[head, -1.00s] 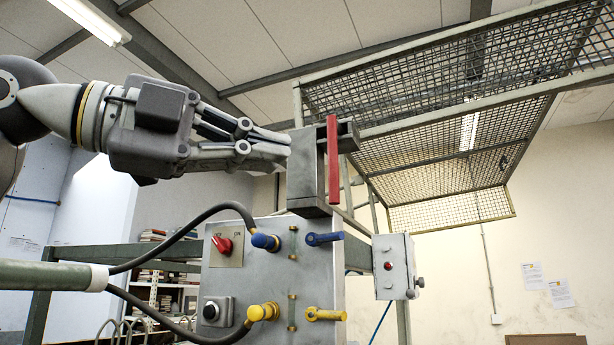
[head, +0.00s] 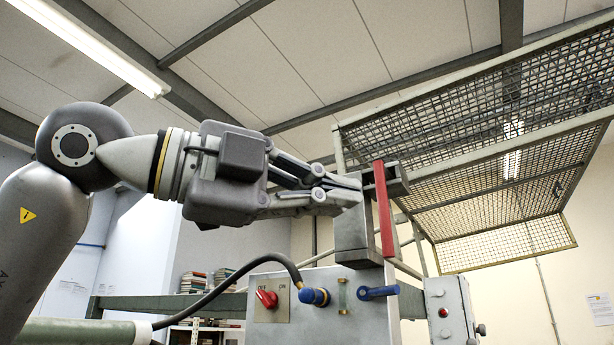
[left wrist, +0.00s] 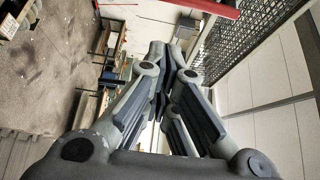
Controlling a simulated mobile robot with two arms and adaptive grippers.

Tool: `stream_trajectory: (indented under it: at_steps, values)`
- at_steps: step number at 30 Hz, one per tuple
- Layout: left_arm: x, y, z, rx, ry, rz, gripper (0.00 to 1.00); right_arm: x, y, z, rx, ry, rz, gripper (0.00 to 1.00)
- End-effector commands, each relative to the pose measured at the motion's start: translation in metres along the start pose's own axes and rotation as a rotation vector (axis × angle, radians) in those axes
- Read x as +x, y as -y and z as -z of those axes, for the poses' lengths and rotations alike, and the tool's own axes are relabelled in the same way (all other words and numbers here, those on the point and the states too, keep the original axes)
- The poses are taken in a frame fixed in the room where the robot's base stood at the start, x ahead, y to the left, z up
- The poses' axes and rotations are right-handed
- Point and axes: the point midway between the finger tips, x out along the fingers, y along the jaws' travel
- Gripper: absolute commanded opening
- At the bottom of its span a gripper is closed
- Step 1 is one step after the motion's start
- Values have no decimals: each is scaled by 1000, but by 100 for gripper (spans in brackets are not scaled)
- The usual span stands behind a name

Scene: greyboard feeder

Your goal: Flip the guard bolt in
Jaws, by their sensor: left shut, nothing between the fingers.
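The guard bolt appears to be the upright red bar (head: 384,208) beside a grey metal block (head: 351,235) at the guard's near corner. My left gripper (head: 358,192) comes in from the left, shut and empty. Its fingertips overlap the upper part of the block in the head view, a little left of the red bar. I cannot tell whether they touch the block. In the left wrist view the shut fingers (left wrist: 170,55) point away, and a red bar (left wrist: 195,8) crosses the top edge. My right gripper is not in view.
The raised mesh guard (head: 480,170) spreads to the right. Below the block is a control panel (head: 345,318) with a red switch (head: 267,299), a blue plug (head: 316,297) on a black cable, and a blue peg (head: 378,292). A small grey box (head: 447,310) stands right of it.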

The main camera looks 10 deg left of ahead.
Motion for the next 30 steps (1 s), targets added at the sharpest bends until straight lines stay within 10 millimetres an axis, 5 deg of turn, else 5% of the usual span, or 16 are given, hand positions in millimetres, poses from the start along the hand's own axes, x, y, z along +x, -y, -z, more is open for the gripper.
stream_trajectory:
  at_steps: [7,15,30]
  values:
    - [57,5,1,1,-3,-4,0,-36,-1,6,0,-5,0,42]
    - [75,3,-24,-2,0,-1,0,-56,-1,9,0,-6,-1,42]
    - [80,0,-28,0,-1,0,0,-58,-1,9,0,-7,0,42]
